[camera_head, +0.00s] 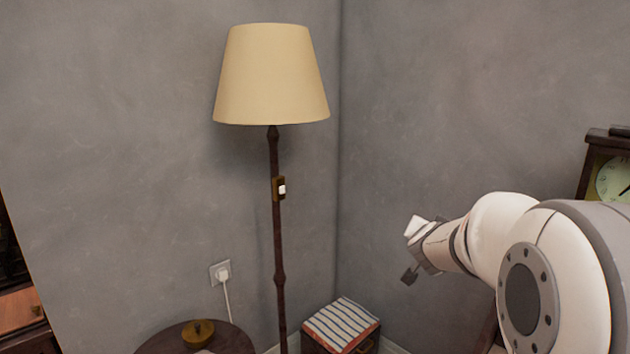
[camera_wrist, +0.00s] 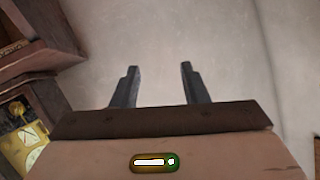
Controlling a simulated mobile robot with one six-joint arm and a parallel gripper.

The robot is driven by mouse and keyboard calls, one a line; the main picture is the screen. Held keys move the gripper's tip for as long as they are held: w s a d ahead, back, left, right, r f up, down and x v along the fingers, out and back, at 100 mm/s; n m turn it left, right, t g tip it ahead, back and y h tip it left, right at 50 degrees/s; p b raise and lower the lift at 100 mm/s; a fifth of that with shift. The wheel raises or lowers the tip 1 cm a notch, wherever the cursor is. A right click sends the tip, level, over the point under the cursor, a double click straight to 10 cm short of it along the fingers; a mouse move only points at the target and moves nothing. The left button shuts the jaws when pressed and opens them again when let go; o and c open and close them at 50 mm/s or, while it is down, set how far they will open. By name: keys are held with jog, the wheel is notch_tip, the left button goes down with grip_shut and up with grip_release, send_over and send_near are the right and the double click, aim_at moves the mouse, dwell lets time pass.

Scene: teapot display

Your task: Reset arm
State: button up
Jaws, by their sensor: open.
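My gripper (camera_head: 411,252) is at the right of the head view, at the end of my white arm, in front of the grey wall. It is apart from everything around it. In the wrist view my gripper (camera_wrist: 159,75) shows two dark fingers spread apart with only plain wall between them. It holds nothing.
A floor lamp (camera_head: 271,75) with a switch (camera_head: 280,189) stands left of my arm. A striped cushion (camera_head: 342,324) and a round table (camera_head: 232,340) are low down. A clock (camera_head: 612,180) is at the right, also in the wrist view (camera_wrist: 22,135). A plug (camera_head: 222,273) sits in the wall.

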jog(key=s+a+f+n+g+y+p, duration=0.15)
jog(key=s+a+n+y, duration=0.3)
jog(key=a, duration=0.55)
jog(key=s+a+f+n+g, duration=0.1)
jog(key=s+a+f+g, duration=0.1)
jog(key=s, duration=0.5)
jog(key=s+a+f+n+g+y+p, duration=0.1)
jog(key=s+a+f+n+g, duration=0.1)
jog(key=s, duration=0.6)
jog(key=s+a+f+n+g, duration=0.1)
jog(key=s+a+f+g, duration=0.1)
jog(key=s, duration=0.5)
jog(key=shift+s+f+g+y, duration=0.35)
jog(key=shift+f+g, duration=0.25)
jog(key=shift+g, duration=0.65)
jog(key=shift+n, duration=0.25)
jog(key=shift+c, duration=0.4)
